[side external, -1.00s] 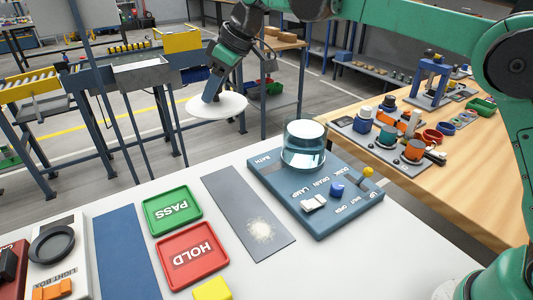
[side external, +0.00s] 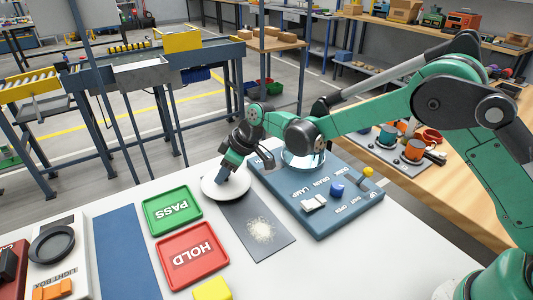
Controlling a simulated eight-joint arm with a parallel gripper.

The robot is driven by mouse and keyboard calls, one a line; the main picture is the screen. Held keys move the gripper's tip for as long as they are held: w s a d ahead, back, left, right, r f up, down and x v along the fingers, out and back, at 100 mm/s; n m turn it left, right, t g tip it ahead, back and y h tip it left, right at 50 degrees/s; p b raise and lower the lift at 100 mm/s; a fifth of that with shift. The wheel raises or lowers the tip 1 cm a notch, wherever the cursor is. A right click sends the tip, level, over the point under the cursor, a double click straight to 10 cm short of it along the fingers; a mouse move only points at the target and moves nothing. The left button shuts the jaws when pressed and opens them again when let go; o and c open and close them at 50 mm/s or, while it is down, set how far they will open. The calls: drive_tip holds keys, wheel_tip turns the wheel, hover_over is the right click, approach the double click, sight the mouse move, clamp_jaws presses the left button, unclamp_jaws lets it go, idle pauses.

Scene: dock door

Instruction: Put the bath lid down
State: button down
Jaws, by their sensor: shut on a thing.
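The bath lid is a white round disc (side external: 212,187) at the far end of the grey strip on the white table. My gripper (side external: 224,179) is above the lid and shut on it, with the fingers tilted down to its middle. The lid looks level and at or just above the surface; I cannot tell whether it touches. The bath, a clear round glass vessel (side external: 302,160) on the blue-grey panel (side external: 325,220), stands to the right, partly hidden by my arm.
The grey strip (side external: 240,218) has a pale powder patch (side external: 263,230). The green PASS tray (side external: 172,209) and red HOLD tray (side external: 193,255) lie to its left. The panel carries a white switch (side external: 313,204), a blue knob (side external: 337,190) and a yellow knob (side external: 368,171).

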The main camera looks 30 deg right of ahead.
drive_tip(key=shift+f, duration=0.2)
drive_tip(key=shift+f, duration=0.1)
drive_tip(key=c, duration=0.5)
unclamp_jaws()
drive_tip(key=shift+c, duration=0.2)
drive_tip(key=s+d+r+m+t+h, duration=0.1)
drive_tip(key=s+d+r+m, duration=0.1)
drive_tip(key=s+d+r, duration=0.4)
drive_tip(key=s+d+r+m+h, duration=0.1)
drive_tip(key=s+d+r+m, duration=0.15)
drive_tip(key=s+r, duration=0.45)
drive_tip(key=s+d+f+m+t+h, duration=0.1)
drive_tip(key=s+d+m, duration=0.3)
drive_tip(key=s, duration=0.4)
drive_tip(key=shift+s+d+t+h, duration=0.25)
drive_tip(key=shift+d+t+h, duration=0.3)
drive_tip(key=shift+d, duration=0.3)
